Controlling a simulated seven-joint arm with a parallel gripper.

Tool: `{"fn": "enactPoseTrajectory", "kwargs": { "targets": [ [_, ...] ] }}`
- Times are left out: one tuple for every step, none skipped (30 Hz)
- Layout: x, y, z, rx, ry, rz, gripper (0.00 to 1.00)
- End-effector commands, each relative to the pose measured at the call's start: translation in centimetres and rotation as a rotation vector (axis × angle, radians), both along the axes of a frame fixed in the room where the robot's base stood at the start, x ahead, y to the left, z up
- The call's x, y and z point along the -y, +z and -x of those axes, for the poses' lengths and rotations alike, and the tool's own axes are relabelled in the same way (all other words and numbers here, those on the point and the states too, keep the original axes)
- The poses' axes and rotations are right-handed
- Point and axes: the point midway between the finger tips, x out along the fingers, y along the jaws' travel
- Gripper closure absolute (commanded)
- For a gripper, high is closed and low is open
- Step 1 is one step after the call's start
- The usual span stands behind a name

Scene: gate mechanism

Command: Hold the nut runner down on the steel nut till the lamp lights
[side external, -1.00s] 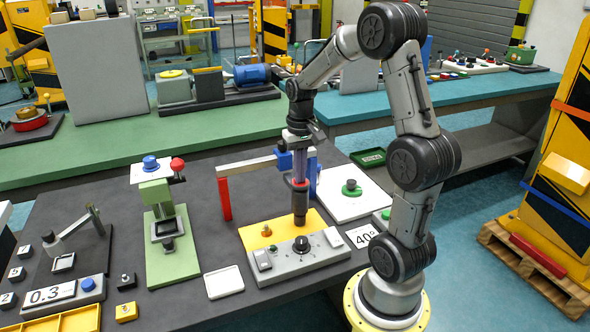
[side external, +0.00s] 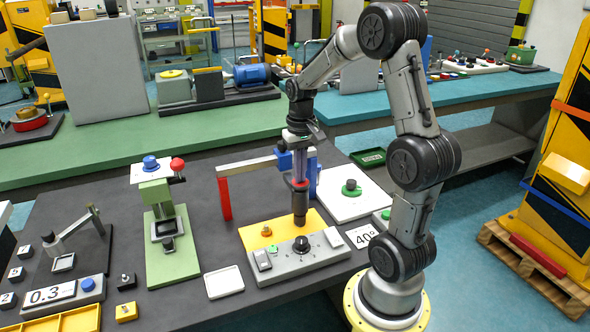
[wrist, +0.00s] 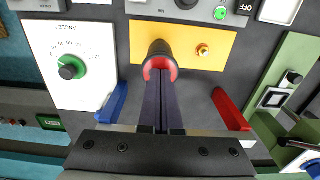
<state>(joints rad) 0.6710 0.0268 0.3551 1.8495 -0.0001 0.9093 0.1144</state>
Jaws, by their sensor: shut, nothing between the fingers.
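The nut runner (side external: 300,205) is a dark upright cylinder with a red collar. It stands on a yellow plate (side external: 252,240) and also shows in the wrist view (wrist: 160,58). My gripper (side external: 299,183) is above it, pointing down. Its shut fingers (wrist: 161,128) meet the runner's top, inside the red ring, with nothing between them. The steel nut is hidden beneath the runner. A small lamp (side external: 273,248) on the grey control box looks bright green. It is also green in the wrist view (wrist: 220,13).
The grey box (side external: 320,257) with a black knob stands in front of the yellow plate. A brass piece (side external: 266,231) sits on the plate. A red post (side external: 224,198) and a blue post (wrist: 111,102) flank the runner. A green press (side external: 165,225) stands left.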

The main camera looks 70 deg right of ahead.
Motion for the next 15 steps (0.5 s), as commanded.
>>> {"fn": "enactPoseTrajectory", "kwargs": {
  "targets": [
    [-0.1, -0.2, 0.1, -0.006, 0.0, -0.004, 1.0],
    [-0.1, -0.2, 0.1, -0.006, 0.0, -0.004, 1.0],
    [-0.1, -0.2, 0.1, -0.006, 0.0, -0.005, 1.0],
    [-0.1, -0.2, 0.1, -0.006, 0.0, -0.005, 1.0],
    [-0.1, -0.2, 0.1, -0.006, 0.0, -0.005, 1.0],
    [-0.1, -0.2, 0.1, -0.006, 0.0, -0.005, 1.0],
    [-0.1, -0.2, 0.1, -0.006, 0.0, -0.004, 1.0],
    [-0.1, -0.1, 0.1, -0.006, 0.0, -0.004, 1.0],
    [-0.1, 0.1, 0.1, -0.006, 0.0, -0.004, 1.0],
    [-0.1, 0.3, 0.1, -0.006, 0.0, -0.004, 1.0],
    [-0.1, 0.6, 0.1, -0.005, 0.0, -0.004, 1.0],
    [-0.1, 0.9, 0.1, -0.004, 0.0, -0.003, 1.0],
    [-0.1, 1.2, 0.1, -0.004, 0.0, -0.003, 1.0],
    [-0.1, 1.5, 0.1, -0.004, 0.0, -0.003, 1.0],
    [-0.1, 1.9, 0.1, -0.003, 0.0, -0.003, 1.0]
  ]
}}
